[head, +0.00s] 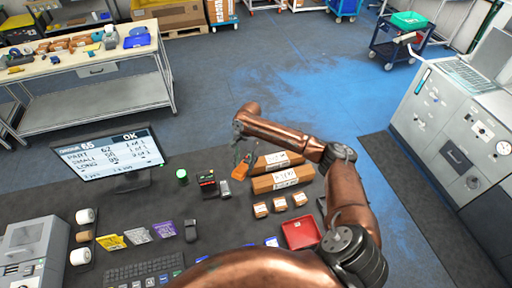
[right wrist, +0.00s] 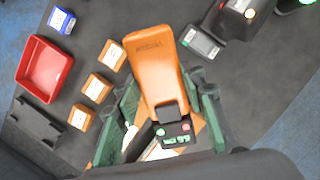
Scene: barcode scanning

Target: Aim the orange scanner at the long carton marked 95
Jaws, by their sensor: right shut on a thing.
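My right gripper (head: 241,150) is above the table, shut on the orange scanner (head: 242,170). In the right wrist view the orange scanner (right wrist: 155,65) sits between the green fingers (right wrist: 165,110), its small display with green digits towards the camera. Two long cartons lie to the right of the scanner in the head view, a farther one (head: 277,160) and a nearer one (head: 283,179). Their labels are too small to read. In the right wrist view, part of a brown carton (right wrist: 197,125) shows behind the gripper, mostly hidden. My left gripper is not in view.
Several small cartons (head: 260,210) and a red tray (head: 301,233) lie nearer. A monitor (head: 108,160) shows part, small and long lines.

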